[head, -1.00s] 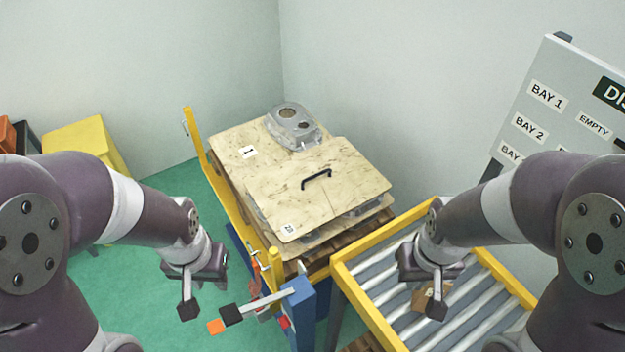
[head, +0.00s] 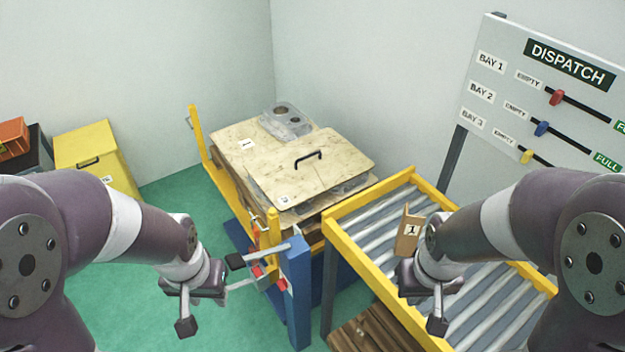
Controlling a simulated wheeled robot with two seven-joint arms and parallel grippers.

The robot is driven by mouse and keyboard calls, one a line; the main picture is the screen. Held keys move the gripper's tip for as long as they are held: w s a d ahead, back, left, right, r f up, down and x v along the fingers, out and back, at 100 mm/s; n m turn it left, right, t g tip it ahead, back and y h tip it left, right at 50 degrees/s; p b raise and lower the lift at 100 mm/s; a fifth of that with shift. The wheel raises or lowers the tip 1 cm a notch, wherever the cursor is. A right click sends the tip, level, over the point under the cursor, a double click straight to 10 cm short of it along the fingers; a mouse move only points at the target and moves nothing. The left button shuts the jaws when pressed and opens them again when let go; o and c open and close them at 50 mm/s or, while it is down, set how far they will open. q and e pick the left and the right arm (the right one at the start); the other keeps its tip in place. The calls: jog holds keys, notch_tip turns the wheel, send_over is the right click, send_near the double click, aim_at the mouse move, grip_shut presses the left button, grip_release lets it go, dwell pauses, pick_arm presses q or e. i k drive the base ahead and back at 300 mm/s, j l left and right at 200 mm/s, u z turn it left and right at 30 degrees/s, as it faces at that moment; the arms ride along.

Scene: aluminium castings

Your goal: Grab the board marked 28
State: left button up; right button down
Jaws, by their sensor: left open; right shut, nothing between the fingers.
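A pale speckled board (head: 335,155) with a black handle (head: 308,159) lies on the stack in the middle of the head view. A small white tag (head: 284,199) sits at its near left corner; its number is too small to read surely. Another pale board (head: 236,133) with a tag like a 1 lies lower, to its left and behind. My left gripper (head: 186,325) is open and empty, left of and nearer than the stack. My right gripper (head: 437,325) is shut and empty, over the roller conveyor. Neither touches the boards.
A grey casting (head: 285,121) sits behind the handled board. Yellow posts (head: 198,135) and a blue post (head: 297,290) with a lever (head: 255,254) edge the stack. The yellow-framed conveyor (head: 375,304) carries a brown piece marked 1 (head: 408,234). A dispatch sign (head: 530,90) stands right.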

aim_at(293, 173)
jog(key=j+z, duration=0.1)
jog(key=z, duration=0.35)
jog(key=i+j+z, duration=0.1)
jog(key=z, duration=0.35)
jog(key=j+z, duration=0.2)
jog(key=z, duration=0.2)
jog(key=j+z, duration=0.1)
jog(key=z, duration=0.35)
jog(key=j+z, duration=0.2)
jog(key=j, duration=0.25)
jog(key=k+j+z, duration=0.2)
jog(key=j, duration=0.25)
jog(key=j+z, duration=0.2)
jog(key=j, duration=0.25)
jog(key=k+j+z, duration=0.2)
jog(key=j, duration=0.2)
jog(key=k+j+z, duration=0.2)
jog(key=j, duration=0.15)
jog(key=k+j+z, duration=0.2)
jog(key=j, duration=0.7)
jog(key=k+j, duration=0.1)
jog(key=j, duration=0.35)
